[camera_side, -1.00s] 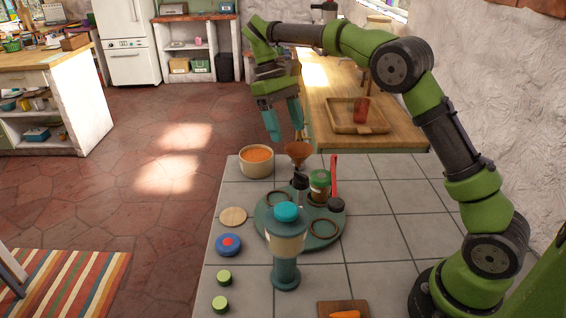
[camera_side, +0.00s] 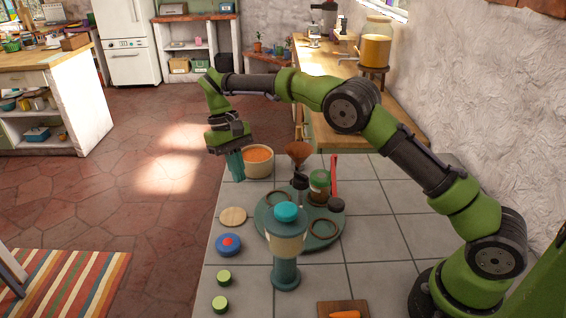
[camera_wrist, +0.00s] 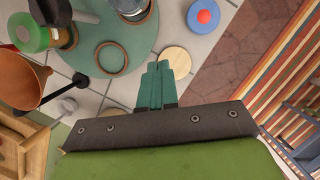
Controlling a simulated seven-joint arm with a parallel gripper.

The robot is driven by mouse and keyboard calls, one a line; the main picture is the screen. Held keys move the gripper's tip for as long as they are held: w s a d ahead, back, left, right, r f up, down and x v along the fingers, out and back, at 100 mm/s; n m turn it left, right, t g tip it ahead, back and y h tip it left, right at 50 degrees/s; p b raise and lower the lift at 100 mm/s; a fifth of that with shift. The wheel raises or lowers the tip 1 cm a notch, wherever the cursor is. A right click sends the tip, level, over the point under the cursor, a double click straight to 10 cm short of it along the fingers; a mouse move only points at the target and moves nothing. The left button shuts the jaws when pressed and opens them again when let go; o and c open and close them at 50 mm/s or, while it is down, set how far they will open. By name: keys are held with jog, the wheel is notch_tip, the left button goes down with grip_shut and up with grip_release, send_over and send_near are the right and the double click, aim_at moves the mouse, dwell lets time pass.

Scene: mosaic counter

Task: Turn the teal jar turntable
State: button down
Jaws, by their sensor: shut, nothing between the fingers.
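The teal turntable (camera_side: 262,222) is a round disc on the tiled counter, also seen at the top of the wrist view (camera_wrist: 124,48). It bears a green-lidded jar (camera_side: 319,186), black-topped shakers (camera_side: 300,184) and brown rings (camera_side: 323,228). A tall teal-capped canister (camera_side: 286,268) hides part of its front edge in the side view. My gripper (camera_side: 237,178) has teal fingers, which are together and empty. It hangs above the counter's far left edge, left of the turntable and apart from it. Its fingertips also show in the wrist view (camera_wrist: 157,66).
An orange-filled bowl (camera_side: 258,162) stands just right of my gripper, with a copper funnel (camera_side: 298,152) beyond. A wooden disc (camera_side: 233,216), a blue-and-red disc (camera_side: 228,245) and green pieces (camera_side: 223,278) line the left edge. The counter's right side is mostly clear.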

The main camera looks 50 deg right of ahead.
send_near(262, 233)
jog(key=w+f, duration=0.1)
jog(key=f, duration=0.2)
jog(key=w+f, duration=0.1)
jog(key=f, duration=0.1)
jog(key=shift+w+d+f, duration=0.15)
jog(key=shift+w+d, duration=0.15)
jog(key=s, duration=0.2)
jog(key=shift+s+a+f, duration=0.1)
jog(key=shift+s+a, duration=0.05)
jog(key=shift+s, duration=0.2)
jog(key=shift+s+f, duration=0.1)
jog(key=shift+s, duration=0.4)
jog(key=shift+s+a, duration=0.15)
jog(key=shift+s, duration=0.2)
jog(key=s+n, duration=0.2)
jog(key=s+n+h, duration=0.1)
jog(key=shift+s+a, duration=0.25)
jog(key=shift+s, duration=0.1)
jog(key=shift+w, duration=0.15)
